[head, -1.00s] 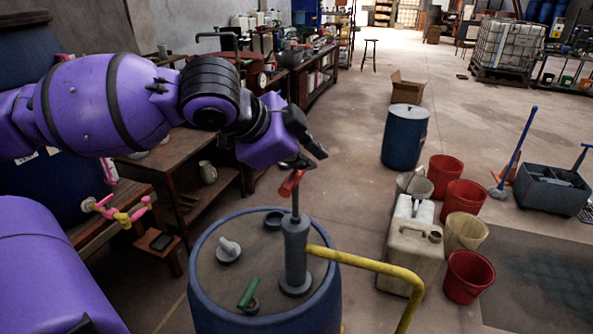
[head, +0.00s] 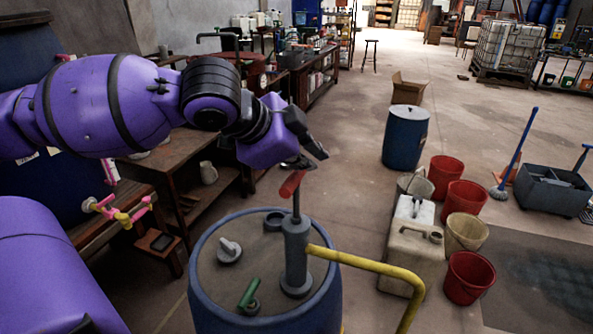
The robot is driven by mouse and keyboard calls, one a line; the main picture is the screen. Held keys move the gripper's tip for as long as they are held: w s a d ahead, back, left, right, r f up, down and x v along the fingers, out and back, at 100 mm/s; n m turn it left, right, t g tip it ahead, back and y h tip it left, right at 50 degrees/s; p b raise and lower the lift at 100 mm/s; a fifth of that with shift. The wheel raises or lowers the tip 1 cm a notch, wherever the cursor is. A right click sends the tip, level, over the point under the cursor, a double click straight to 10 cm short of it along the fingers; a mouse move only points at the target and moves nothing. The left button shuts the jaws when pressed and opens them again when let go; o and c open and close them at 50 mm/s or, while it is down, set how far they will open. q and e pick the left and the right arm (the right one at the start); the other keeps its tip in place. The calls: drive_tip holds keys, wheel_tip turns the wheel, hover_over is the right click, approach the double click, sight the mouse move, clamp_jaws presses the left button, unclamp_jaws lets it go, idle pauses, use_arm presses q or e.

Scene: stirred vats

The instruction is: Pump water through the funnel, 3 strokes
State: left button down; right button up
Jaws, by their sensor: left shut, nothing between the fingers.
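A hand pump (head: 296,255) with a grey body stands upright on the lid of a blue drum (head: 220,285). Its red handle (head: 292,183) sits tilted on top of a thin rod. A yellow pipe (head: 375,265) runs from the pump to the right, then bends down and leaves the picture at the bottom. My left gripper (head: 307,160) is shut and empty, just above the red handle; I cannot tell whether it touches it. My right gripper is not in view. I cannot make out a funnel at the pipe's end, which is out of the picture.
Beige jerrycan (head: 412,248), several red buckets (head: 469,277) and a second blue drum (head: 404,138) stand to the right. The drum lid also carries a green lever (head: 249,290) and a grey cap (head: 229,250). A wooden bench (head: 170,165) stands behind my left arm.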

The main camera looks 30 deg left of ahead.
use_arm(q)
drive_tip(key=shift+f, duration=0.1)
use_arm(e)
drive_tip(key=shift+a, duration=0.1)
use_arm(q)
drive_tip(key=shift+f, duration=0.35)
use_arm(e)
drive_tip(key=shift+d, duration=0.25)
